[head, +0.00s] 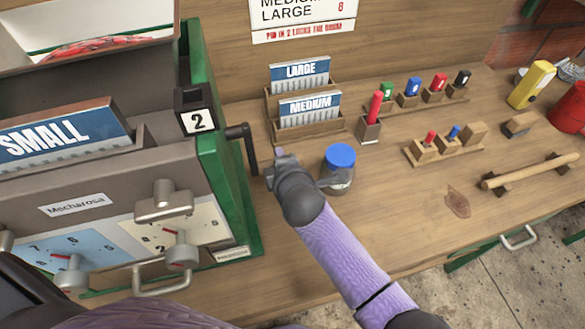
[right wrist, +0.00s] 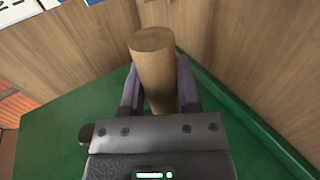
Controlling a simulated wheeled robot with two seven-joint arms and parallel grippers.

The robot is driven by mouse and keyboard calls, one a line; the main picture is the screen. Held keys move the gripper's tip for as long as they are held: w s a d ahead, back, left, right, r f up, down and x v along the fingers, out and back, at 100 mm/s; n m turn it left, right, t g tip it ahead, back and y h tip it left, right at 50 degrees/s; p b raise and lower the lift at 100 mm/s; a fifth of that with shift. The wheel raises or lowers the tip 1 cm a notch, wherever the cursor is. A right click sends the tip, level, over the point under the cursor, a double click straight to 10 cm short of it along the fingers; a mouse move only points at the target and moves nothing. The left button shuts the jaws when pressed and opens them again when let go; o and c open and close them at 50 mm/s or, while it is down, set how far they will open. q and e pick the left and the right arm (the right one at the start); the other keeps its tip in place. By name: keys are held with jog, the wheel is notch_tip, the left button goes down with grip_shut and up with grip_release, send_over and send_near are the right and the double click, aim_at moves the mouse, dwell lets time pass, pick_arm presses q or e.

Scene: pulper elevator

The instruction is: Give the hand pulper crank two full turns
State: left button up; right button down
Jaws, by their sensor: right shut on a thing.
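The pulper (head: 215,190) stands at the left of the head view, with a grey front and green side panels. Its dark crank arm (head: 250,150) sticks out on the right side and hangs downward from its hub. My right gripper (head: 277,166) is beside the lower end of the crank. In the right wrist view, the crank's round wooden handle (right wrist: 152,62) stands between the purple fingers of my right gripper (right wrist: 156,88), which are shut on it. In the head view the handle is mostly hidden by the gripper. My left gripper is not in view.
A blue-lidded jar (head: 340,165) stands close to my right wrist. Card holders (head: 305,130) and a red-handled tool in a wooden block (head: 370,125) stand behind. Racks of coloured pieces (head: 440,150) and a wooden bar (head: 525,172) are farther right.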

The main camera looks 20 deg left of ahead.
jog(key=shift+w+a+f+b, duration=0.1)
jog(key=shift+w+a+b, duration=0.85)
jog(key=shift+w+b, duration=0.3)
jog(key=shift+w+a, duration=0.15)
jog(key=shift+w, duration=0.15)
jog(key=shift+r, duration=0.2)
jog(key=w+a+r+b, duration=0.3)
jog(key=w+b, duration=0.2)
jog(key=b, duration=0.1)
jog(key=shift+a+r, duration=0.2)
jog(key=shift+r, duration=0.1)
